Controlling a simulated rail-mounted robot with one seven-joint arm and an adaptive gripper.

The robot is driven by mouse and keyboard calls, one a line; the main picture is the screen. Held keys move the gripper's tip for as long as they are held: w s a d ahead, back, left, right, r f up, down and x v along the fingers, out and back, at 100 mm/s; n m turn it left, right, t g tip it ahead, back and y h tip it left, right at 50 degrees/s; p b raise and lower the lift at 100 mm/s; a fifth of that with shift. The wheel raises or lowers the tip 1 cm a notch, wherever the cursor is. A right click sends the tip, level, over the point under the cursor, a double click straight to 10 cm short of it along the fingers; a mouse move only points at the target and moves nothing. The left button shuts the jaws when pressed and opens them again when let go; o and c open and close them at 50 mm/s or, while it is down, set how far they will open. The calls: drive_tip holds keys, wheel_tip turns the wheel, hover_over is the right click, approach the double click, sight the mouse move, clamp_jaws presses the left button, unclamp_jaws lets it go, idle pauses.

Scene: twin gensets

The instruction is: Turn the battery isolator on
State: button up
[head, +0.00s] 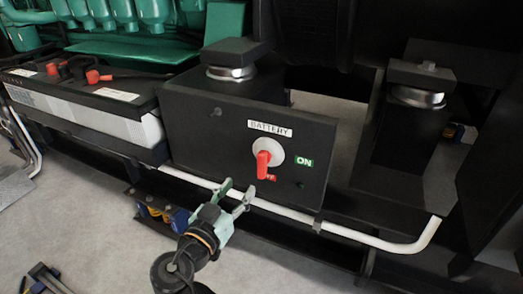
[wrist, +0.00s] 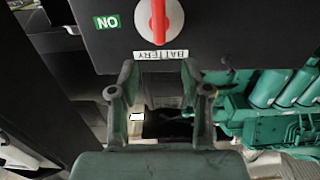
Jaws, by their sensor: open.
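The battery isolator is a red handle (head: 262,165) on a round white plate on the front of a black box (head: 205,125). Its handle stands upright in the picture, its lower end by a red label that reads as OFF and is partly covered. A green ON label (head: 304,162) is to the right, and a BATTERY label (head: 270,128) is above. My gripper (head: 239,188) is open and empty, below and left of the handle and apart from it. In the wrist view, turned upside down, the handle (wrist: 158,18) is at the top, beyond the open fingers (wrist: 159,78).
A white pipe (head: 375,240) runs low along the front of the black frame, close to my gripper. A battery (head: 90,100) with red terminal caps stands to the left. Black mounts stand behind and right.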

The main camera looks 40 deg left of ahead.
sight(260, 162)
drive_tip(key=w, duration=0.4)
drive_tip(key=w+a, duration=0.1)
drive_tip(key=w, duration=0.3)
drive_tip(key=w+a, duration=0.1)
drive_tip(key=w, duration=0.4)
drive_tip(key=shift+a, duration=0.1)
drive_tip(key=c, duration=0.9)
